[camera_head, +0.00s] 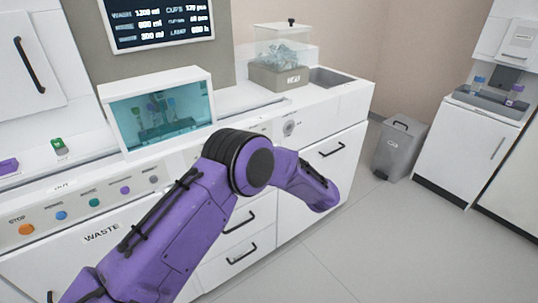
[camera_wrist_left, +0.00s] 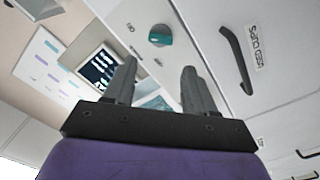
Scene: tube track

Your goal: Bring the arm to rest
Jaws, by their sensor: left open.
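My left arm, purple with a black elbow joint, reaches in from the lower left in the head view. It bends at the elbow and its far part points right and down, in front of the white drawers. The gripper itself does not show in the head view. In the left wrist view my left gripper (camera_wrist_left: 158,67) has its two grey fingers apart, with nothing held between them. Behind the fingers are the white counter front and the wall screen. My right gripper is in neither view.
The white counter (camera_head: 345,92) runs along the back with a glass-fronted cabinet (camera_head: 160,112), a clear-lidded bin (camera_head: 281,65) and a sink (camera_head: 331,77). A grey waste bin (camera_head: 398,150) stands at its right end. The floor (camera_head: 400,240) at lower right is clear.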

